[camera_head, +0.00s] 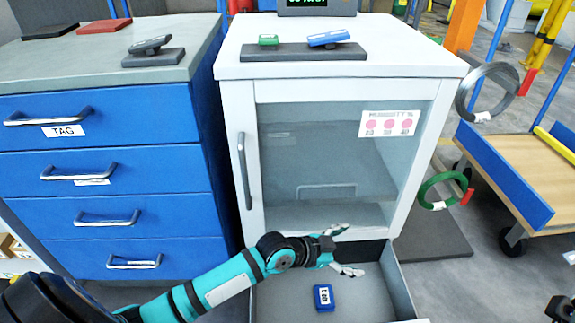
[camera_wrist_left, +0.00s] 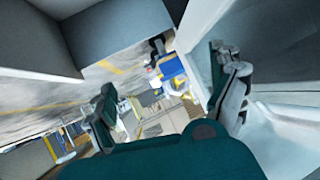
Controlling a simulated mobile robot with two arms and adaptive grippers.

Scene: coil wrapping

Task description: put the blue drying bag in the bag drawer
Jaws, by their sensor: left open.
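A small blue bag with a white label (camera_head: 323,297) lies flat on the floor of the open drawer (camera_head: 272,301) under the white cabinet. My left gripper (camera_head: 346,250) is open and empty, above the back part of the drawer, behind and above the bag, and apart from it. In the left wrist view its two fingers (camera_wrist_left: 168,100) are spread with nothing between them. The bag does not clearly show in that view. A dark part at the lower right edge (camera_head: 560,308) looks like my right gripper; its fingers are not clear.
The white cabinet (camera_head: 243,100) has a shut glass door. On its top, a dark tray (camera_head: 260,54) holds a green piece (camera_head: 268,40) and a blue piece (camera_head: 328,38). A blue drawer unit (camera_head: 110,190) stands left. Wire coils (camera_head: 492,88) and a cart (camera_head: 520,165) are right.

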